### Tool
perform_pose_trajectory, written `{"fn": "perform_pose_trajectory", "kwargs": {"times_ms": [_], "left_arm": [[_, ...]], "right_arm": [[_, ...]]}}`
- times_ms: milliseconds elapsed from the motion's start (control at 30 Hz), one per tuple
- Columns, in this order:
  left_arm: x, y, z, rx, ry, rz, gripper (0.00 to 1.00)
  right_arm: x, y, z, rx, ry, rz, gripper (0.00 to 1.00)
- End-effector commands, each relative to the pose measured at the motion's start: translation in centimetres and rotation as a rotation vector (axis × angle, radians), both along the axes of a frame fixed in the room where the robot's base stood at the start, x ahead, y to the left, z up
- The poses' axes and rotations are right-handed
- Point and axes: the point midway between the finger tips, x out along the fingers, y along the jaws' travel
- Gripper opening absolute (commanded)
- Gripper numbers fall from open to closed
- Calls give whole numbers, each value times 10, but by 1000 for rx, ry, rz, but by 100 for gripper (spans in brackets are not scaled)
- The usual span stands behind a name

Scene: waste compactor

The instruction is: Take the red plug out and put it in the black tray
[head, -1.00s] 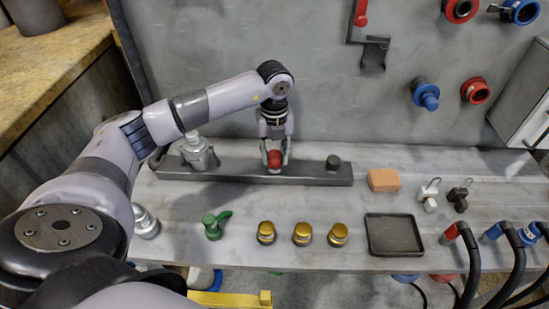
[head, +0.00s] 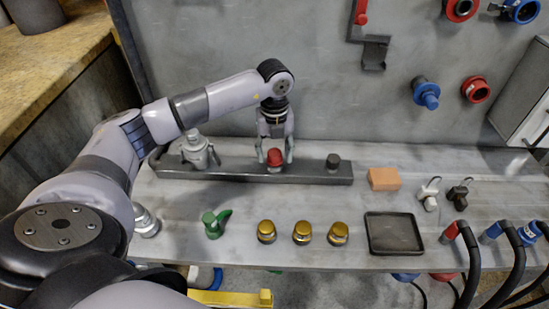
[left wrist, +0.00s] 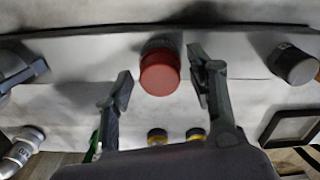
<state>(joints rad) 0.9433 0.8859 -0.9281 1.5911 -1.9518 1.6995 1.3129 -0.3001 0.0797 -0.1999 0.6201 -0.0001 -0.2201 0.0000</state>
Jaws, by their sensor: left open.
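The red plug (head: 274,157) stands upright in the long grey bar at the back of the bench. In the left wrist view the red plug (left wrist: 160,74) shows between and a little beyond the fingertips. My left gripper (head: 274,157) is open above the bar, one finger on each side of the plug, with gaps to it; its fingers also show in the left wrist view (left wrist: 162,82). The black tray (head: 394,234) lies empty on the bench at the front right. My right gripper is not in view.
On the grey bar (head: 310,172) stand a metal fitting (head: 196,153) to the left and a dark plug (head: 333,162) to the right. An orange block (head: 384,179) lies behind the tray. Several gold-capped parts (head: 302,232) and a green valve (head: 215,223) stand in front. Black hoses (head: 468,265) rise at the right.

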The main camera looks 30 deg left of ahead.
Motion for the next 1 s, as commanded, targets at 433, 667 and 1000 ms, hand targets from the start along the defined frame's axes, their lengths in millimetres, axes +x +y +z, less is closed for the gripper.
{"fn": "perform_pose_trajectory", "kwargs": {"times_ms": [433,667,1000], "left_arm": [[1,0,-1,1,1,-451,51],[1,1,-2,1,-1,-741,51],[1,0,-2,1,-1,-1033,51]], "right_arm": [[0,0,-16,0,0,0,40],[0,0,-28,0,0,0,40],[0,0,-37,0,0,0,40]]}}
